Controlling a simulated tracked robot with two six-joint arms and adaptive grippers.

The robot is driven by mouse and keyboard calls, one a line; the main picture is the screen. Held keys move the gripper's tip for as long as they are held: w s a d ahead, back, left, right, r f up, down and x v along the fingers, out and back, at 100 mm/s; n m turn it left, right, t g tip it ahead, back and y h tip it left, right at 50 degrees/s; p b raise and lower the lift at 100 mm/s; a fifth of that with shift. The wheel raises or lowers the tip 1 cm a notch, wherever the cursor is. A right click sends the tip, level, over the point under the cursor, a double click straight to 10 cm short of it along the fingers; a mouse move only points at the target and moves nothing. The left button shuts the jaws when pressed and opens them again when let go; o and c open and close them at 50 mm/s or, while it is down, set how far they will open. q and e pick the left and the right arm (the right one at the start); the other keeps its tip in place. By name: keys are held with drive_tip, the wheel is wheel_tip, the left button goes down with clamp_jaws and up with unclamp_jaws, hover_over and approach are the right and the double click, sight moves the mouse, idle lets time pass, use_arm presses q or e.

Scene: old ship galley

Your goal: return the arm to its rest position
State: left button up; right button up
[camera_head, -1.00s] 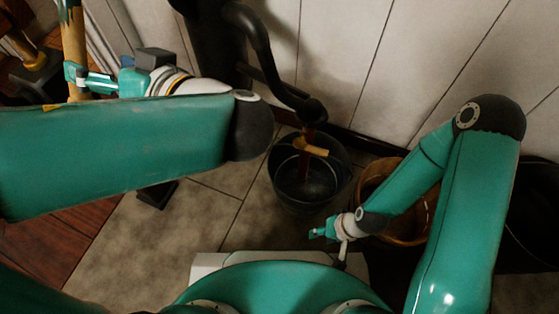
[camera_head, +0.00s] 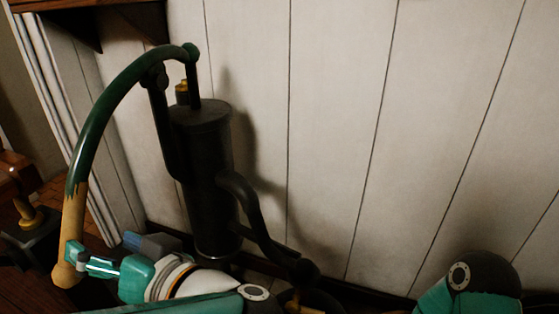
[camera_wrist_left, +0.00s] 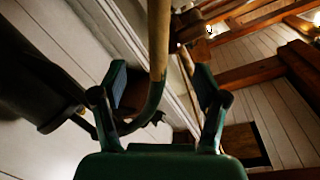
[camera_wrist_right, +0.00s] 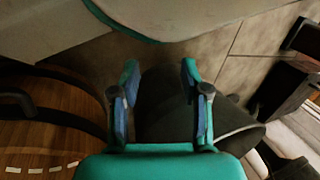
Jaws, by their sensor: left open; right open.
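My left gripper (camera_head: 86,260) is at the lower end of the pump handle (camera_head: 83,130), a long curved lever, green above and bare tan wood below. In the left wrist view the handle (camera_wrist_left: 159,40) runs between the spread fingers of my left gripper (camera_wrist_left: 160,85), with room showing on both sides. My right gripper (camera_wrist_right: 160,85) shows only in its own wrist view, with its fingers apart and nothing held between them. In the head view only the elbow of my right arm (camera_head: 480,280) shows, at the bottom right.
The dark pump body (camera_head: 205,180) with its curved spout (camera_head: 255,220) stands against the white plank wall (camera_head: 340,110). In the right wrist view a wooden bucket (camera_wrist_right: 50,125) is at the left, and tiled floor (camera_wrist_right: 255,50) shows behind.

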sight(72, 226)
use_arm(q)
drive_tip(key=x, duration=0.9)
drive_tip(key=shift+a, duration=0.15)
drive_tip(key=shift+s+r, duration=0.1)
drive_tip(key=shift+r, duration=0.2)
